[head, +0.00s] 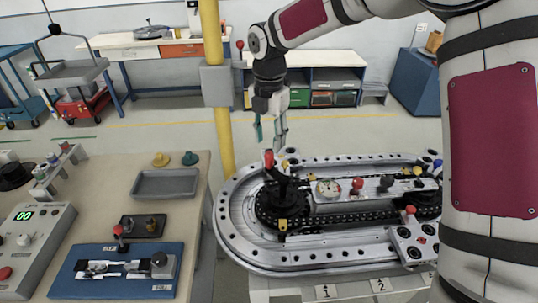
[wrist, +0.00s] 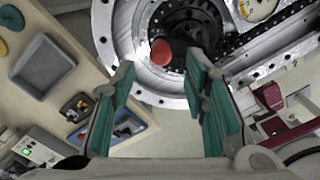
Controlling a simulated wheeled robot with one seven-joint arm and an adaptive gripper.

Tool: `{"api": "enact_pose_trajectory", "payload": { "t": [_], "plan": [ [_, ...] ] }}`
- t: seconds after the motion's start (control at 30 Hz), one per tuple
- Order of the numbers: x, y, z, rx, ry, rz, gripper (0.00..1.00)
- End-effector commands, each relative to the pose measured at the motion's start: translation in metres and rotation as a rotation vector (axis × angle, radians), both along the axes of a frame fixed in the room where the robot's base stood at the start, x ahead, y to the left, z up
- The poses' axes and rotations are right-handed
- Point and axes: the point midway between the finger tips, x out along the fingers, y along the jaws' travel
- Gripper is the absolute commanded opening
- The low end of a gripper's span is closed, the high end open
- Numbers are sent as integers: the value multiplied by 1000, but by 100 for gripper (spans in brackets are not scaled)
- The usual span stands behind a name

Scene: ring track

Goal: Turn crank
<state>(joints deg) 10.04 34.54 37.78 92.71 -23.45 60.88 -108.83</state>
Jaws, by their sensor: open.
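A black crank (head: 283,195) with a red knob (head: 268,158) stands on the left end of the oval ring track (head: 237,235). In the wrist view the red knob (wrist: 161,52) shows beyond my fingertips, between their lines, with the dark crank hub (wrist: 190,25) behind it. My gripper (head: 270,136) is open and points down, just above the knob in the head view. The wrist view also shows my gripper (wrist: 163,72), with teal finger pads apart and nothing between them. I cannot tell the exact gap to the knob.
A yellow post (head: 216,90) with a grey box stands behind the track's left end. The bench (head: 120,175) on the left holds a grey tray (head: 165,183), a blue plate device (head: 120,283) and a control box (head: 35,245). A round gauge (head: 328,188) sits mid-track.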

Motion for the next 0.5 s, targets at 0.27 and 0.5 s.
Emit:
{"api": "enact_pose_trajectory", "payload": {
  "t": [0.27,0.5],
  "plan": [
    [-2,0,-47,1,3,0,41],
    [-1,0,-63,0,1,-2,41]
  ]
}}
